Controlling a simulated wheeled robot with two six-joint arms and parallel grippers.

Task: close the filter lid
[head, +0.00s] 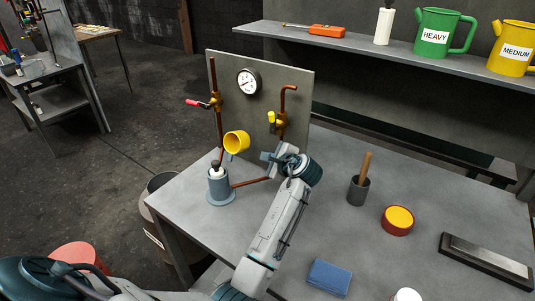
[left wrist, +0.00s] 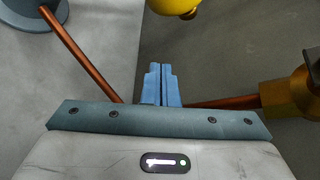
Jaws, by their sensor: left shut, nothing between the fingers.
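The filter (head: 220,187) is a short blue-grey cylinder on a round flange at the left of the bench, with a dark knob-like part standing in its top. A yellow round lid (head: 236,142) stands tilted above and to the right of it, apart from its top, hollow side showing. My left gripper (head: 265,156) is shut and empty, right of the lid and in front of the upright panel. In the left wrist view its blue fingers (left wrist: 162,85) are together, with part of the yellow lid (left wrist: 174,5) just beyond them at the top edge. My right gripper is not in view.
Copper pipes (head: 250,182) run low near my gripper. The panel (head: 300,125) carries a gauge (head: 249,82), a red-handled valve (head: 198,102) and a yellow-handled valve (head: 279,122).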

